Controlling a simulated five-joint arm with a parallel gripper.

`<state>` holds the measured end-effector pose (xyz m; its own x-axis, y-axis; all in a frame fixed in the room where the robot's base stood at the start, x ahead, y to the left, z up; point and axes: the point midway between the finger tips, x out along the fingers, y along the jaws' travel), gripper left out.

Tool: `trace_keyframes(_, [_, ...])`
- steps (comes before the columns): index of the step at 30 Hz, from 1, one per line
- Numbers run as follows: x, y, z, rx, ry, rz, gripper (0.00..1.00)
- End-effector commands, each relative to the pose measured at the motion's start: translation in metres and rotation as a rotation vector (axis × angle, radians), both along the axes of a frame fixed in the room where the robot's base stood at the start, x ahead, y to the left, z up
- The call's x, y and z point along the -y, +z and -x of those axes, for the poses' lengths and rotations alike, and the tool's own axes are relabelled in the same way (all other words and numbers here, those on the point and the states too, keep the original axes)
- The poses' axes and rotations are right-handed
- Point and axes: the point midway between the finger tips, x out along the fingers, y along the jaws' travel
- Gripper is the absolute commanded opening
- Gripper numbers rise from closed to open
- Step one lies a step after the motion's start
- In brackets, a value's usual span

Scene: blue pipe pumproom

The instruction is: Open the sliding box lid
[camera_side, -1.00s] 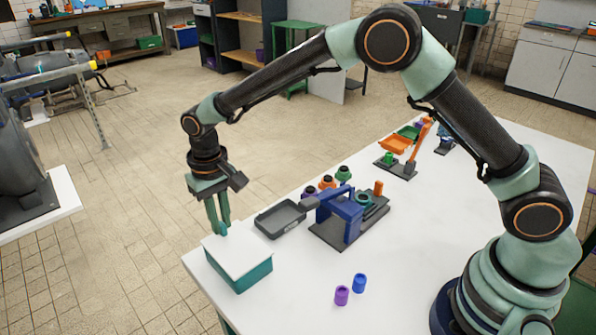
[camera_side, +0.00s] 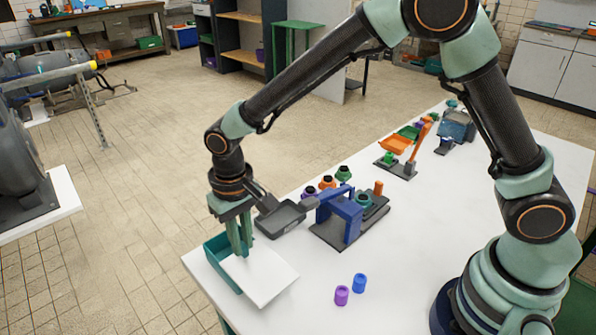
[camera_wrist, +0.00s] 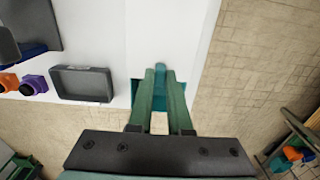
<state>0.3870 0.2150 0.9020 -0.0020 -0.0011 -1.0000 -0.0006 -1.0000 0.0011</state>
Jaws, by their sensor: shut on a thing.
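The teal box (camera_side: 216,258) stands at the near-left corner of the white table. Its flat white lid (camera_side: 264,281) is slid to the right, off much of the box, so part of the teal inside shows on the left. My gripper (camera_side: 241,250) points down over the box, its teal fingers shut on the lid's small teal handle at the lid's left edge. In the wrist view my gripper (camera_wrist: 160,72) has the handle (camera_wrist: 160,67) between its fingertips, and the teal box (camera_wrist: 183,90) shows beside and behind them. The lid blends into the white table there.
A dark grey tray (camera_side: 281,217) lies close behind the gripper. A blue frame fixture (camera_side: 343,218) stands right of it. A purple cup (camera_side: 342,295) and a blue cup (camera_side: 359,283) stand right of the lid, with clear table between.

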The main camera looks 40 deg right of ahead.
Motion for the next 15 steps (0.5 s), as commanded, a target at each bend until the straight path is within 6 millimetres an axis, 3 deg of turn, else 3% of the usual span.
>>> trace_keyframes(5, [-0.0006,0.0021,0.0104,0.006,0.001,-0.003,0.0])
trace_keyframes(14, [-0.0003,0.0019,0.0108,0.006,0.0,-0.003,0.0])
trace_keyframes(15, [-0.0004,0.0019,0.0108,0.006,0.0,-0.003,0.24])
